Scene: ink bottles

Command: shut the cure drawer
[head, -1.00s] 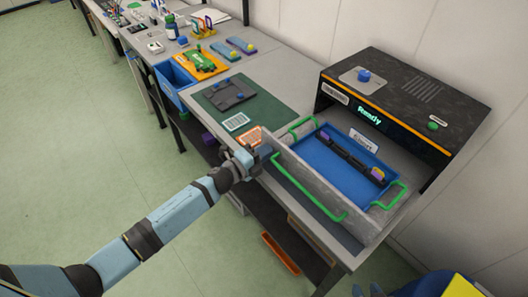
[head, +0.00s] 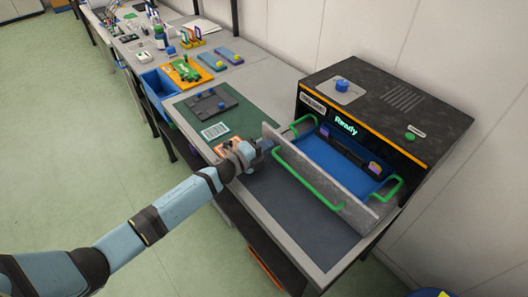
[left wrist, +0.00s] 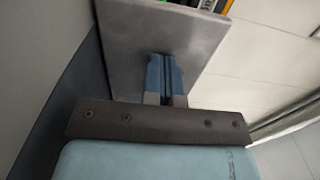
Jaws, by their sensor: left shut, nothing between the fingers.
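The cure drawer (head: 325,187) is a grey-fronted drawer with a green handle (head: 308,181) on its front. It is partly out of the black machine (head: 390,105), whose display reads "Ready". Inside sits a blue tray (head: 322,158) with green side handles and a dark bar with purple and yellow ends. My left gripper (head: 264,146) is shut and empty at the left end of the drawer front. In the left wrist view, its closed fingers (left wrist: 164,78) point at the grey panel (left wrist: 160,40) and appear to touch it. My right gripper is not in view.
A green mat (head: 236,124) with a dark fixture and a white label card lies left of the drawer. A blue bin (head: 158,88) and an orange tray (head: 187,73) stand farther back. The dark bench surface (head: 290,222) in front of the drawer is clear.

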